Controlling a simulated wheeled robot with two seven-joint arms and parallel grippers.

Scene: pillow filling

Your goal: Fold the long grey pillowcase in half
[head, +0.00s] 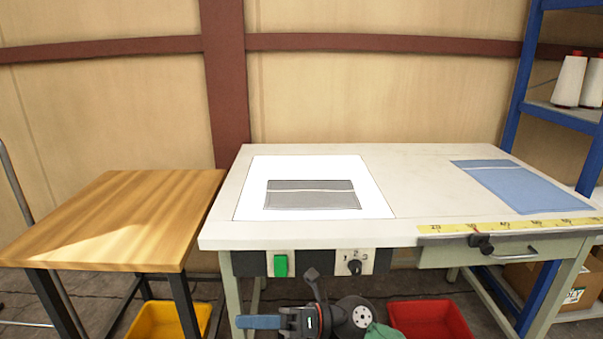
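The grey pillowcase (312,198) lies flat on the white panel (250,186) set into the worktable's top. It shows as a wide, short rectangle with a pale line running across it near its far edge. I cannot tell how many layers it has. My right gripper (292,318) shows at the bottom, in front of and below the table's front edge, well apart from the pillowcase. It is seen from above among dark arm parts, and its finger opening is not clear. My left gripper is out of view.
A blue cloth (521,185) lies on the right of the worktable (420,180), behind a yellow measuring tape (510,225). A green switch (281,266) and a dial (355,267) sit on its front. A wooden table (120,215) stands left. Yellow (165,321) and red (430,319) bins are below.

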